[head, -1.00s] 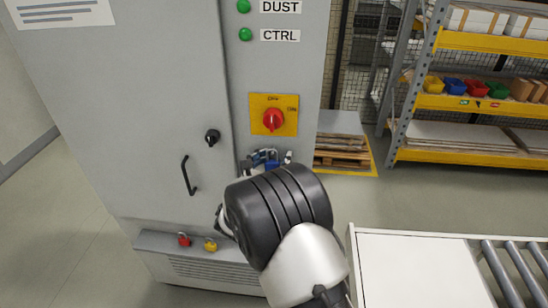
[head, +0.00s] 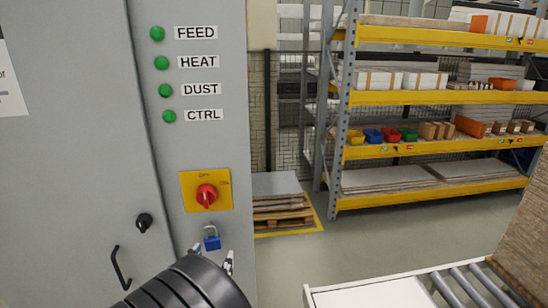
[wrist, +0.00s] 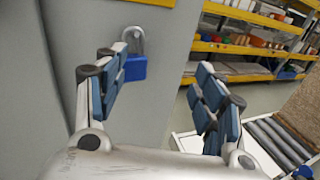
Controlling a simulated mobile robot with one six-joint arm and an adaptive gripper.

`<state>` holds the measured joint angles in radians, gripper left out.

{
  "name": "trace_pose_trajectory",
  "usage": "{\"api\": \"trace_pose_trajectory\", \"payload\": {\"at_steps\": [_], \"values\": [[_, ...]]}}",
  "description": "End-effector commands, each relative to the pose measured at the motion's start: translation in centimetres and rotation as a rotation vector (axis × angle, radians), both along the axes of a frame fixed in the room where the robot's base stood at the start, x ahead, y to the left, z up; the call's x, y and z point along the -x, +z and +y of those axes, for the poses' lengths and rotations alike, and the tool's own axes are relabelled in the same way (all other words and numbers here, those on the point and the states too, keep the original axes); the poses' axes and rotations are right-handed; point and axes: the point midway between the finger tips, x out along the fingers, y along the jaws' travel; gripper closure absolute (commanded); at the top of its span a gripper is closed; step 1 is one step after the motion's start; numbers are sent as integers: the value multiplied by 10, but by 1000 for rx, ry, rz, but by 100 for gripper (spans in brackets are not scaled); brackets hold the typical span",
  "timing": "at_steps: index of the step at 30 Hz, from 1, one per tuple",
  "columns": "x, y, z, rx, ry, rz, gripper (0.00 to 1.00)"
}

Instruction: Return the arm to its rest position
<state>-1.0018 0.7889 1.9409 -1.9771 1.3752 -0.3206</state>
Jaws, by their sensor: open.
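My gripper (wrist: 160,85) is open and empty in the wrist view, its two blue-padded fingers spread apart. In the head view only the fingertips of my gripper (head: 212,262) show past the dark wrist of my arm at the bottom. A blue padlock (head: 212,239) hangs on the grey cabinet below the red rotary switch (head: 206,195) on its yellow plate. In the wrist view the padlock (wrist: 135,66) is just beyond the left finger, not between the fingers; whether they touch I cannot tell.
The grey cabinet (head: 70,150) has a black handle (head: 120,268) and several green lights. A roller conveyor (head: 460,285) with a white edge stands at the lower right. Yellow shelving (head: 430,150) and a pallet (head: 282,212) are behind. Floor between them is clear.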

Motion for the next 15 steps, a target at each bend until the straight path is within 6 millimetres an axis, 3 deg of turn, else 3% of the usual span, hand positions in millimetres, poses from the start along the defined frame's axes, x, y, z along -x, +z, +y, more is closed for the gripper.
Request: {"api": "trace_pose_trajectory", "payload": {"at_steps": [4,8,12,15], "values": [[-15,34,-96,-170,-259,38,37],[-1,54,-195,-381,-534,75,37],[44,63,-293,-671,-845,99,37],[91,60,-344,-912,-1058,101,37]]}}
